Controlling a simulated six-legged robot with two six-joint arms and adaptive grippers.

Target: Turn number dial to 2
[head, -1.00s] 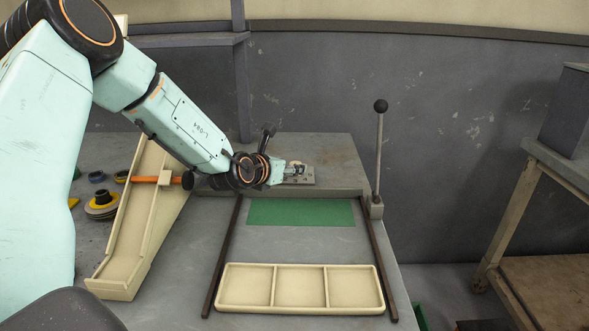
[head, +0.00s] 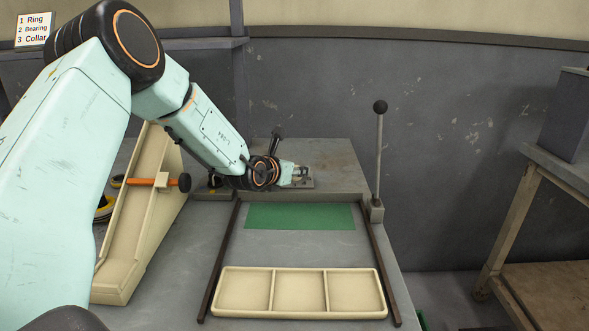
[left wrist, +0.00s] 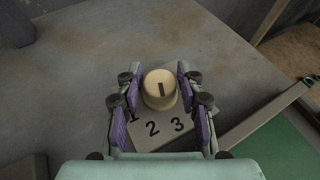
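The number dial is a cream round knob (left wrist: 160,92) with a short dark mark on its face, in the middle of the left wrist view. It sits on a grey plate (left wrist: 158,141) with the numbers 1, 2 and 3 below the knob. The mark runs roughly up and down the picture; which number it indicates is unclear. My left gripper (left wrist: 159,76) has its fingers on both sides of the knob, with narrow gaps seeming to show. In the head view my left gripper (head: 298,175) is at the plate and mostly hides the knob. My right gripper is not in view.
A lever with a black ball (head: 380,107) stands right of the dial. In front lie a green mat (head: 300,217), dark rails and an empty three-part tray (head: 301,270). A cream chute (head: 128,245) stands left. A sign (head: 33,30) lists 1 Ring, 2 Bearing, 3 Collar.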

